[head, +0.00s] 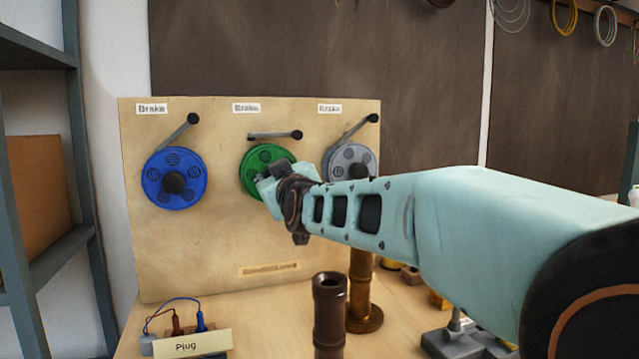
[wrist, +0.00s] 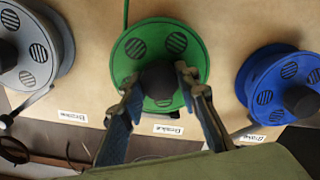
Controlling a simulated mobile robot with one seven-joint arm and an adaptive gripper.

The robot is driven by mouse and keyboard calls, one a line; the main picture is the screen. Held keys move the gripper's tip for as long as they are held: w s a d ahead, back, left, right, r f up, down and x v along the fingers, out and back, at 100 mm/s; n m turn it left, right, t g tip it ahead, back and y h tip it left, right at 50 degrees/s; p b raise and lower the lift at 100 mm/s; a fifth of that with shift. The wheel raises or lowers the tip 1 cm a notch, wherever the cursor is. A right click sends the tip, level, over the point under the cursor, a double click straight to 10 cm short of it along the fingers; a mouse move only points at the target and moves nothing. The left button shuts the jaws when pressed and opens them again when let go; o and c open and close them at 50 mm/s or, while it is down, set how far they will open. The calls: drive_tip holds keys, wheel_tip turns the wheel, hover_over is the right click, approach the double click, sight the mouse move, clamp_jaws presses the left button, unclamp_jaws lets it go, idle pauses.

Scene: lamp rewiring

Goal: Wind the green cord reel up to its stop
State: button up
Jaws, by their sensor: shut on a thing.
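The green cord reel (head: 254,162) is mounted in the middle of the upright board. In the wrist view, the green reel (wrist: 193,36) fills the upper middle, with a dark knob (wrist: 158,78) at its hub. My gripper (wrist: 159,84) is shut on this knob, one finger on each side. In the head view my gripper (head: 275,183) covers the lower right of the reel and its knob. The brake lever (head: 273,135) above the green reel lies nearly level. A green cord (wrist: 126,12) runs straight off the reel's side.
A blue reel (head: 162,193) and a grey reel (head: 352,154) flank the green one, with brake levers slanting up to the right. A plug block (head: 190,344), a dark bottle-like post (head: 329,310) and a brass post (head: 361,290) stand below on the bench.

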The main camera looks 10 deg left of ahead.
drive_tip(key=m+b, duration=0.1)
drive_tip(key=m, duration=0.3)
drive_tip(key=shift+d+f+m+b, duration=0.1)
drive_tip(key=shift+m+b, duration=0.2)
drive_tip(key=m+b, duration=0.1)
drive_tip(key=m, duration=0.3)
drive_tip(key=shift+m, duration=0.3)
drive_tip(key=m+b, duration=0.1)
drive_tip(key=m, duration=0.3)
drive_tip(key=shift+m+b, duration=0.65)
drive_tip(key=shift+m, duration=1.65)
drive_tip(key=o, duration=1.2)
drive_tip(key=shift+c, duration=0.2)
